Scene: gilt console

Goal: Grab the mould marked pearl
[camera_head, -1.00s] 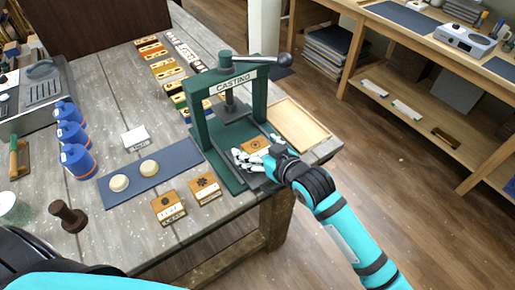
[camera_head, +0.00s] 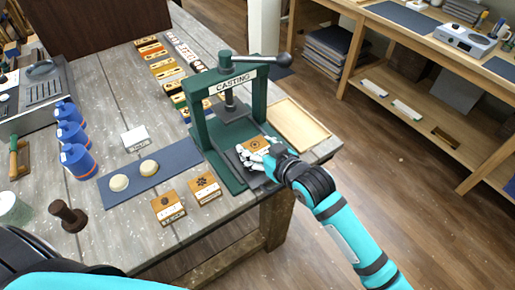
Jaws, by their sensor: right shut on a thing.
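A green press labelled "CASTING" (camera_head: 260,92) stands at the table's right end. A wooden mould with a dark round mark (camera_head: 255,143) lies on the press's base plate. My right gripper (camera_head: 259,154) reaches in from the right and is shut on this mould at its near side, partly hiding it. I cannot read a word on this mould. Two similar wooden moulds with dark marks stand in front of the press, one on the left (camera_head: 168,206) and one on the right (camera_head: 204,188); their lettering is too small to read. My left gripper is out of view.
A blue mat (camera_head: 165,167) with two pale round pieces lies left of the press. Blue bottles (camera_head: 76,160) and a small white sign (camera_head: 136,137) stand further left. An empty wooden tray (camera_head: 302,126) lies right of the press. Several coloured blocks (camera_head: 160,65) line the back.

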